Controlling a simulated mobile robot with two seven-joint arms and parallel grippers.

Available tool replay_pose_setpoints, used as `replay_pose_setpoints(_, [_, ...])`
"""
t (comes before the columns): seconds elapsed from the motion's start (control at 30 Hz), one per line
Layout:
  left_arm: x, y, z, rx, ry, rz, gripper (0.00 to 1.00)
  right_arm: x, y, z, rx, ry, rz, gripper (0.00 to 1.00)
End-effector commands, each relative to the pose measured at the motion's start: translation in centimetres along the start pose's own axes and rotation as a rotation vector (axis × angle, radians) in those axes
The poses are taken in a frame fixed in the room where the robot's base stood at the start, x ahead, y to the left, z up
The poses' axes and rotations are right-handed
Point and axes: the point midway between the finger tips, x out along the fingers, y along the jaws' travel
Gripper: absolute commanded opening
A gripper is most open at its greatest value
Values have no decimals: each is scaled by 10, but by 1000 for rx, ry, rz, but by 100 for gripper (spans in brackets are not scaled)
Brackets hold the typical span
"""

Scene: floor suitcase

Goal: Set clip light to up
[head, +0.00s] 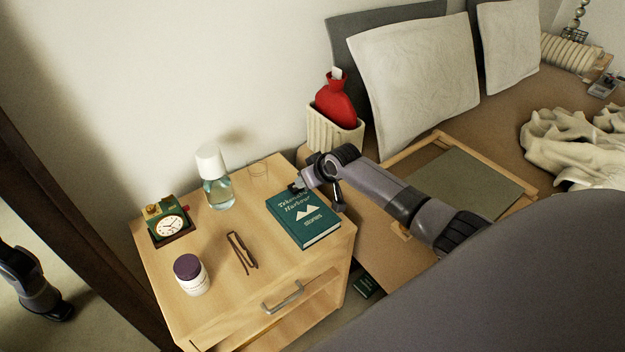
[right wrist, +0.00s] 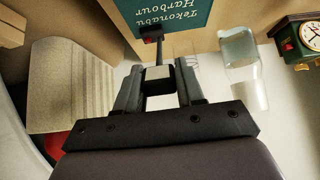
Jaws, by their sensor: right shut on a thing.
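The clip light (right wrist: 152,33) shows in the right wrist view as a small dark head on a thin black stem, rising from a pale block between my fingertips. My right gripper (right wrist: 158,85) is shut on that block. The light is small and mostly hidden there by the gripper. I cannot tell how far its head is tilted.
A ribbed holder (head: 333,133) with a red hot-water bottle (head: 336,103) is behind my right arm. A wooden tray (head: 515,186) lies on the bed.

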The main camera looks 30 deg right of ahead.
Motion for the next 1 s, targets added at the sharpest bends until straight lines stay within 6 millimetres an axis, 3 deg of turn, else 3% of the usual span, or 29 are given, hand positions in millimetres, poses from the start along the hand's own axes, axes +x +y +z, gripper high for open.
replay_pose_setpoints(0.33, [0, 2, -1, -2, 0, 4, 0, 2, 0, -19, 0, -139, 0, 0])
replay_pose_setpoints(1.0, [0, 4, -1, -3, 1, 7, 0, 4, -1, -23, -1, -183, -1, 0])
